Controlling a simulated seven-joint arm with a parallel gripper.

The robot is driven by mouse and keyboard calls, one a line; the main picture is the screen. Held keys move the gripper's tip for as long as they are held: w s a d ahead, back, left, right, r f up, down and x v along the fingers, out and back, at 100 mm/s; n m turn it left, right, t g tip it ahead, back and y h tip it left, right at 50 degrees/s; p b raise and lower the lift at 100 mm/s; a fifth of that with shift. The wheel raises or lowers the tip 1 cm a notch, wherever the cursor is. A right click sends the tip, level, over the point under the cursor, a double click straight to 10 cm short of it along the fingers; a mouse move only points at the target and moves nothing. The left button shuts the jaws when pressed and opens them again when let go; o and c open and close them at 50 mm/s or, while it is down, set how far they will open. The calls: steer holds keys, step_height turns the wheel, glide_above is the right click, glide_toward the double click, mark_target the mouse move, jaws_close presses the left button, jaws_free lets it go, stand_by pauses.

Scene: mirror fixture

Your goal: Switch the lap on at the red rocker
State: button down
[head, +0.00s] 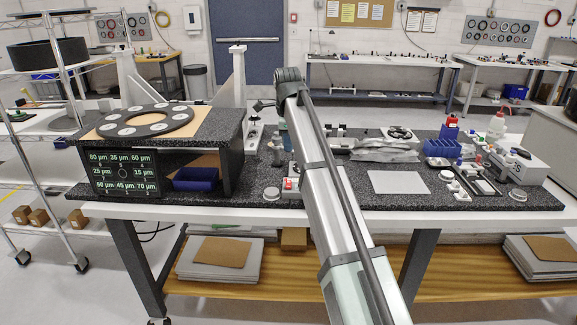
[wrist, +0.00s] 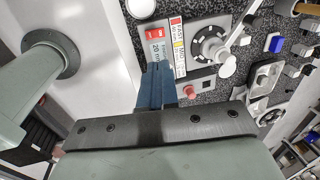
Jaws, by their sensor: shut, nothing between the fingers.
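In the wrist view, the red rocker (wrist: 155,33) sits on a pale control panel, above a label strip with small print. My gripper (wrist: 157,66) points toward that panel with its blue-grey fingers together and empty. The fingertips lie just below the rocker in the picture; whether they touch the panel I cannot tell. In the head view, a small box with a red patch (head: 288,184) stands at the bench front, left of my arm. A large dark ring with pale discs (head: 146,122) lies on the black-sided stand at left.
Beside the rocker in the wrist view are a round dial (wrist: 212,48) with a pale lever and a red button (wrist: 190,92). In the head view, a grey plate (head: 398,182) and a blue bin (head: 440,147) stand on the speckled bench to the right.

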mark_target(289, 185)
steer(key=w+f, duration=0.1)
steer(key=f, duration=0.8)
steer(key=w+f, duration=0.1)
steer(key=f, duration=0.3)
steer(key=shift+w+f, duration=0.25)
steer(key=shift+w, duration=0.1)
steer(key=shift+w+f, duration=0.1)
steer(key=shift+f, duration=0.15)
steer(key=shift+s, duration=0.95)
steer(key=shift+w, duration=0.1)
